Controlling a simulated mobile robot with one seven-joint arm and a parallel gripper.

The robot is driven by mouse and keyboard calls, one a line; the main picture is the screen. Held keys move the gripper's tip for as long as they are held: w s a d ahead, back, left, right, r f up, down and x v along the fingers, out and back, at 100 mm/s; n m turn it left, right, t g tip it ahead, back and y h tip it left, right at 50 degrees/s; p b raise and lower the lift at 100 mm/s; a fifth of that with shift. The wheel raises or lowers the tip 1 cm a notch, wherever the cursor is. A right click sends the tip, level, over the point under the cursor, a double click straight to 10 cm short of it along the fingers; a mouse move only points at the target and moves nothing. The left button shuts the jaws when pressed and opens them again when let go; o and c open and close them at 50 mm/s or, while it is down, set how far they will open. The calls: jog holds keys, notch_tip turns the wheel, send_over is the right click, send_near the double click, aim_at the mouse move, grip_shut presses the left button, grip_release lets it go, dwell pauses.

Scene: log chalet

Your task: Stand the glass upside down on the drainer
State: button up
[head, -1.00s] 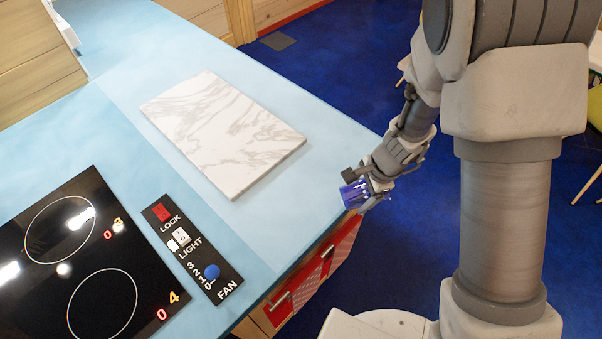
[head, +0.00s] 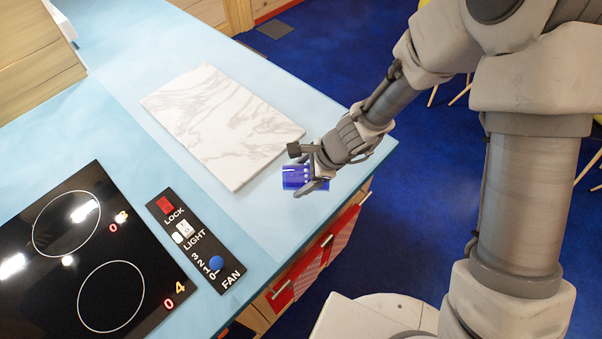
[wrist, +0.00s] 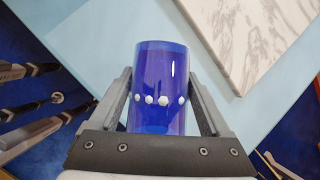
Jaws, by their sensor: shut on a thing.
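The blue glass (head: 296,178), with a row of white dots, is held in my gripper (head: 312,179) over the light blue counter, just off the near right corner of the marble board. In the wrist view the glass (wrist: 160,75) lies between the two fingers of my gripper (wrist: 160,105), which are shut on its sides. In the head view the glass looks tipped onto its side; I cannot tell which end is its mouth. A drainer is not recognisable in these views.
A white marble board (head: 220,125) lies on the counter (head: 120,130). A black hob (head: 75,255) and a control panel (head: 195,242) with a blue knob are at the lower left. Red-fronted drawers (head: 310,262) are below the counter edge. Bare counter surrounds the board.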

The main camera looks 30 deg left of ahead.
jog(key=shift+f+b, duration=2.1)
jog(key=shift+f, duration=0.65)
jog(key=o, duration=1.5)
jog(key=shift+o, duration=0.2)
jog(key=p+v, duration=0.4)
jog(key=v, duration=1.3)
jog(key=shift+r, duration=0.2)
jog(key=shift+d, duration=0.1)
